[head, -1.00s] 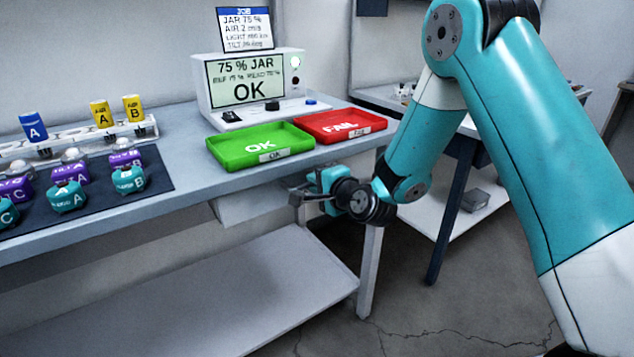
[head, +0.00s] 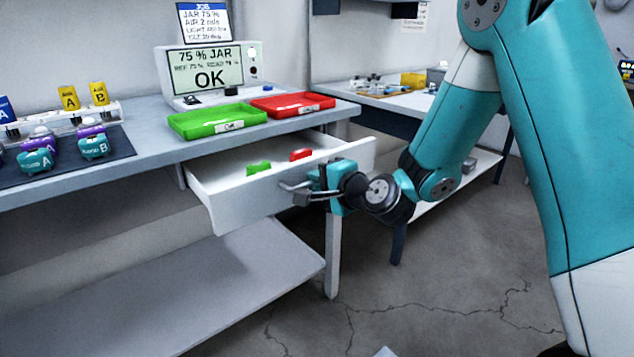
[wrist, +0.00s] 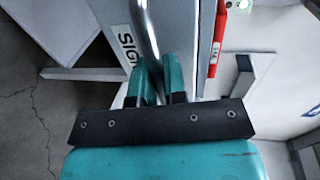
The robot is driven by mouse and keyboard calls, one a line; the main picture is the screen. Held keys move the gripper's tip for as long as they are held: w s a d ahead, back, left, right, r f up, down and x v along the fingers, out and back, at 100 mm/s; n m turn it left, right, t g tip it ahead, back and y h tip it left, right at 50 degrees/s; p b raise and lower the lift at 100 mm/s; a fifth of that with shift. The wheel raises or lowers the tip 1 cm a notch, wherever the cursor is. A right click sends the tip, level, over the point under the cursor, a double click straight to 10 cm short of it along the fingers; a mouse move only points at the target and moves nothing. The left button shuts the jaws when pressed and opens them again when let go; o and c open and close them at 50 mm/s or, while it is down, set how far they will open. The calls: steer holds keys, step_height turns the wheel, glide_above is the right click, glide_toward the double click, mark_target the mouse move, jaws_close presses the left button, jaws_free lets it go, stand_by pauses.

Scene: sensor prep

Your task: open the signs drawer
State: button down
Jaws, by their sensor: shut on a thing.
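The signs drawer (head: 245,206) is a white drawer under the bench top, pulled well out in the head view. A green sign (head: 258,167) and a red sign (head: 300,155) lie inside it. My gripper (head: 312,188) is at the drawer's front, shut on its metal bar handle (head: 292,189). In the wrist view my gripper's teal fingers (wrist: 159,82) close around the handle (wrist: 147,30), beside the drawer front (wrist: 182,25) with a partly hidden "SIGN" label.
A green OK tray (head: 215,121) and a red FAIL tray (head: 292,105) stand on the bench (head: 160,145) above the drawer. A display unit (head: 208,72) stands behind them. A lower shelf (head: 230,275) lies beneath; open floor is in front.

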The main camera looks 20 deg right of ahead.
steer(key=b+v, duration=0.1)
steer(key=v, duration=0.1)
steer(key=f+b+v, duration=0.1)
steer(key=v, duration=0.1)
steer(key=shift+s, duration=0.15)
steer(key=c, duration=1.2)
jaws_free()
steer(key=shift+r, duration=0.1)
